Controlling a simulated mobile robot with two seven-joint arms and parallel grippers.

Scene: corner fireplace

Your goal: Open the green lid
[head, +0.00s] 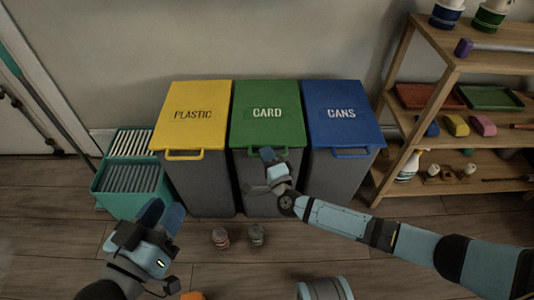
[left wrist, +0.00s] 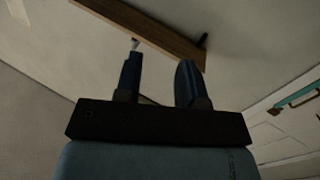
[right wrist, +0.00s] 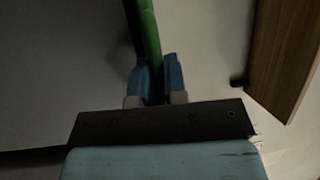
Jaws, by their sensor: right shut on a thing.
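The green lid (head: 267,112), marked CARD, lies closed on the middle bin (head: 262,189). My right gripper (head: 268,156) is at the lid's front edge, where the handle is mostly hidden behind it. In the right wrist view, my right gripper (right wrist: 159,75) is shut on the green handle (right wrist: 144,30), which runs between its two blue fingers. My left gripper (head: 163,215) is in front of the yellow bin, away from the green lid. In the left wrist view, my left gripper (left wrist: 160,75) has its fingers apart with nothing between them.
The yellow PLASTIC lid (head: 193,110) and blue CANS lid (head: 342,113) flank the green one. A teal crate (head: 117,205) stands at left. A wooden shelf (head: 425,187) stands close at right. A wall is behind.

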